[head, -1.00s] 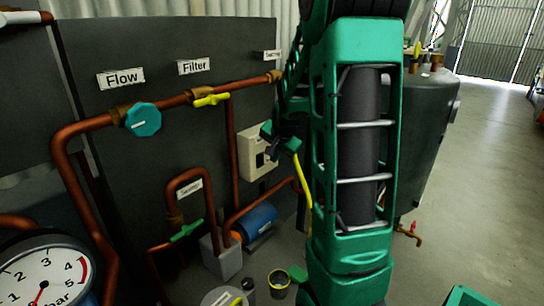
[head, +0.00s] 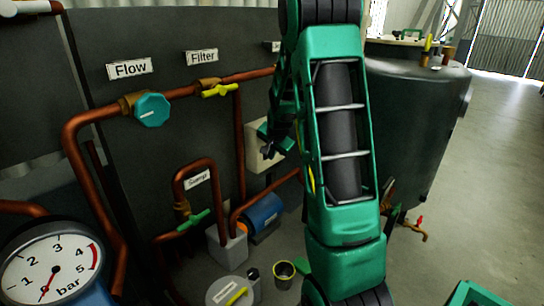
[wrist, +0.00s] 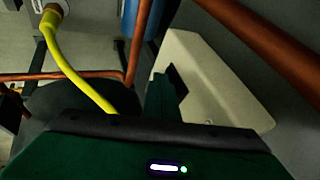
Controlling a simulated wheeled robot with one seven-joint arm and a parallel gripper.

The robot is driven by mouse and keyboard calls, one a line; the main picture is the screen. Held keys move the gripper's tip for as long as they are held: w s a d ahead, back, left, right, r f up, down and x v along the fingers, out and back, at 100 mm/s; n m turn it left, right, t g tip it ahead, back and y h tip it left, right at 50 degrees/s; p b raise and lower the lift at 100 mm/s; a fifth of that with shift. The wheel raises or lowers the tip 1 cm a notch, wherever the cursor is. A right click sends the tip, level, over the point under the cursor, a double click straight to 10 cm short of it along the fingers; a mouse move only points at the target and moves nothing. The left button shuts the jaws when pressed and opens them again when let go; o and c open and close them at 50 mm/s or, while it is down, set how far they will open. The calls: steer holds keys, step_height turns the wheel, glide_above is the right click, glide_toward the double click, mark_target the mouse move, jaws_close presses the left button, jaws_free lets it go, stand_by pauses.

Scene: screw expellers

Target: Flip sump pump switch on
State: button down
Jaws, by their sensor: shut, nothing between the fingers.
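A cream switch box (head: 254,158) is fixed to the dark panel, right of the copper pipes; in the wrist view its pale casing (wrist: 222,88) is large and close. My gripper (head: 268,152) is shut and empty, in front of the box, and covers much of its face. In the wrist view my gripper's fingers (wrist: 168,88) lie over the box's left part. I cannot tell whether they touch it. The switch itself and its position are hidden. A blue pump motor (head: 265,212) sits low beside a grey block, near the "Sump" label (head: 197,180).
A copper pipe (wrist: 262,32) passes close to the box. A yellow cable (wrist: 80,70) hangs beside my gripper. A yellow valve handle (head: 220,90), teal knob (head: 152,110) and green valve handle (head: 193,222) project from the pipework. A large dark tank (head: 415,130) stands at right.

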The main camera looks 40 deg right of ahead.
steer(key=shift+w, duration=0.2)
stand_by(0.4)
steer(key=shift+r, duration=0.8)
steer(key=shift+w, duration=0.1)
steer(key=s+a+r, duration=0.2)
steer(key=s+r, duration=0.6)
steer(key=s, duration=0.1)
steer(key=shift+s+a, duration=0.2)
steer(key=shift+s, duration=0.05)
